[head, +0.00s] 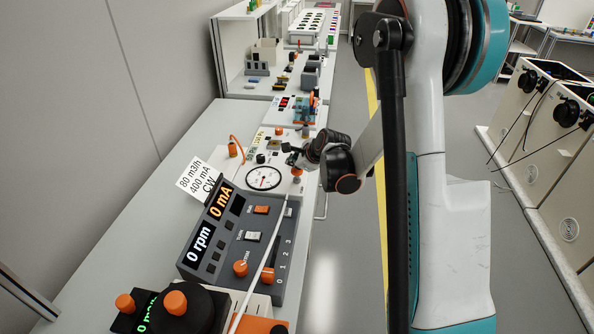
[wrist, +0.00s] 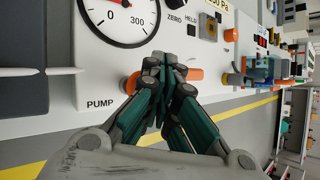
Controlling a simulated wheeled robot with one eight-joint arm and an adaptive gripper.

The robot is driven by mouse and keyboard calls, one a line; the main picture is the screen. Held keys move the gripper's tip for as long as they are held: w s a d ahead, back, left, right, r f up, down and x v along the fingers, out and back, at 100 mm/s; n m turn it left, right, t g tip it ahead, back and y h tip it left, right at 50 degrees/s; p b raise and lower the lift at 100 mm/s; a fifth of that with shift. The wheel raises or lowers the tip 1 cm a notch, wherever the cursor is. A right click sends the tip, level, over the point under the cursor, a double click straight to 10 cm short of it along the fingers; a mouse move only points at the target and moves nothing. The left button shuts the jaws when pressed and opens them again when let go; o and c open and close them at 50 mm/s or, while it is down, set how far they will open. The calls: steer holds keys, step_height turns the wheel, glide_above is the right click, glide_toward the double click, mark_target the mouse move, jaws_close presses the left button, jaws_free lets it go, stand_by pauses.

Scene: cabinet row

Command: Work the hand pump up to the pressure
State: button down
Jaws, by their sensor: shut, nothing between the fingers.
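The orange pump handle (wrist: 190,75) lies on the white panel beside the "PUMP" label in the wrist view. Its left end (wrist: 129,83) shows on the other side of my fingers, and its middle is hidden behind them. It is a small orange piece (head: 297,171) in the head view. My gripper (wrist: 163,58) is shut and empty, with its fingertips over the handle; I cannot tell if they touch it. It also shows in the head view (head: 291,158). The round pressure gauge (head: 263,178) is left of my gripper; its 0 and 300 marks show in the wrist view (wrist: 120,24).
A grey control box (head: 231,235) with orange knobs and a white card (head: 200,181) stand nearer on the bench. A ZERO knob (wrist: 173,5) and a yellow "Pa" label (wrist: 216,4) sit beyond the gauge. More panels line the bench behind. The aisle on the right is clear.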

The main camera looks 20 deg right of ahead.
mark_target(295, 171)
steer(key=shift+f+b, duration=0.8)
steer(key=shift+f, duration=0.2)
stand_by(0.8)
steer(key=shift+r, duration=0.15)
steer(key=shift+r+p, duration=1)
steer(key=shift+r, duration=0.4)
steer(key=shift+r+p, duration=1.55)
steer(key=shift+r, duration=0.9)
